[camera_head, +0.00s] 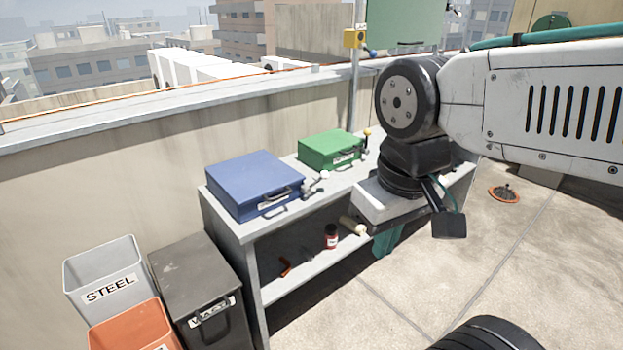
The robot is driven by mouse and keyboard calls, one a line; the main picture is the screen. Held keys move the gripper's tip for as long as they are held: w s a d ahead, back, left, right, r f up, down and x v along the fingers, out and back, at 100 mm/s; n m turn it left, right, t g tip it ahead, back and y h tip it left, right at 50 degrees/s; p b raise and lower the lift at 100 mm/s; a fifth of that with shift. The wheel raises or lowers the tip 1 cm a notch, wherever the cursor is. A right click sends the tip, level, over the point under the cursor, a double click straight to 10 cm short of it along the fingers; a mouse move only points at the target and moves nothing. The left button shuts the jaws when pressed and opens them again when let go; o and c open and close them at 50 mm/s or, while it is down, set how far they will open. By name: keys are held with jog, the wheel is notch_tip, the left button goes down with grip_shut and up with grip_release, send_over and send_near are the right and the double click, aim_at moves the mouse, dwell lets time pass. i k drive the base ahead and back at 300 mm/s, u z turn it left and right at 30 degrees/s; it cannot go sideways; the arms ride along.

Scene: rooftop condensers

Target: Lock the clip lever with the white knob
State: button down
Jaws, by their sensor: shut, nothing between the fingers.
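The clip lever with the white knob (322,175) is at the front right corner of the blue case (254,181) on the shelf unit's top. Its arm slants up and right from the metal clip (309,189), with the knob at the upper end. I cannot tell from this view whether the clip is locked. My gripper (370,232) is to the right of the lever and lower in the picture, in front of the shelf unit's edge and apart from the knob. It is shut and empty; its fingertips are small and partly hidden by its own body.
A green case (328,150) with a yellow-knobbed lever (366,136) stands behind, on the same top. A red jar (331,236) and a pale roll (352,226) are on the lower shelf. Bins, including a STEEL bin (104,270), stand at left. Open floor lies right.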

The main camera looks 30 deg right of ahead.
aim_at(324, 174)
jog(key=k, duration=0.65)
jog(key=z, duration=0.5)
jog(key=i, duration=0.45)
jog(key=z, duration=0.6)
jog(key=i, duration=0.75)
jog(key=u, duration=0.8)
jog(key=i, duration=0.5)
jog(key=u, duration=0.6)
